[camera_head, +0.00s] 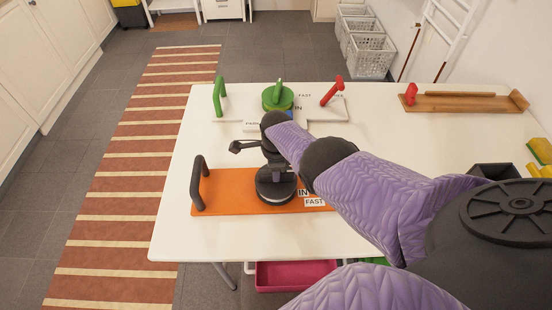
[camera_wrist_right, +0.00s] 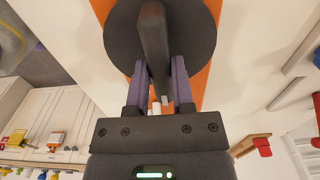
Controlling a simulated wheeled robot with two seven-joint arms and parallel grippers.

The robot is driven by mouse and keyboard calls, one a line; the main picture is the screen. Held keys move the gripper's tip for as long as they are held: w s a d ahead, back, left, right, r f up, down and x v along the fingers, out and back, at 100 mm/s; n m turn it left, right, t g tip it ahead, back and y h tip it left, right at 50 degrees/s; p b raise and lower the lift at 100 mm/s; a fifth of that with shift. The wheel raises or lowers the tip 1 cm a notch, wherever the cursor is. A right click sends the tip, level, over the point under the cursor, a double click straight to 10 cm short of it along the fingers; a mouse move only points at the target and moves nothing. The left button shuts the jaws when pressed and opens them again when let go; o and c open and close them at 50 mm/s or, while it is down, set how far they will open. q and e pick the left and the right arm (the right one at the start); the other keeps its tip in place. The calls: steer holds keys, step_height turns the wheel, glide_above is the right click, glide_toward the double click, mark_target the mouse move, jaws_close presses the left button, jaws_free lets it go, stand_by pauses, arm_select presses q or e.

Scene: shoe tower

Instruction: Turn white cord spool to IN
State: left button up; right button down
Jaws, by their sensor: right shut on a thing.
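An orange board (camera_head: 232,187) lies on the white table, with an upright black handle (camera_head: 198,183) at its left end. My right gripper (camera_head: 274,168) points down over the spool. In the right wrist view its purple fingers (camera_wrist_right: 161,72) are shut on the spool's dark upright grip bar (camera_wrist_right: 153,35), above the dark disc (camera_wrist_right: 194,30). The arm hides part of the board's right side. My left gripper is not in view.
Behind is a white board with a green handle (camera_head: 218,97), a green knob (camera_head: 278,97) and a red lever (camera_head: 332,91). A wooden tray (camera_head: 465,103) with a red piece lies at the back right. A dark box (camera_head: 494,171) and a sponge (camera_head: 540,150) are at the right edge.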

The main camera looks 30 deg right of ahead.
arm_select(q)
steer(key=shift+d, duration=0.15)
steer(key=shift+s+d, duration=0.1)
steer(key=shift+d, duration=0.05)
arm_select(e)
steer(key=shift+c, duration=2.4)
jaws_free()
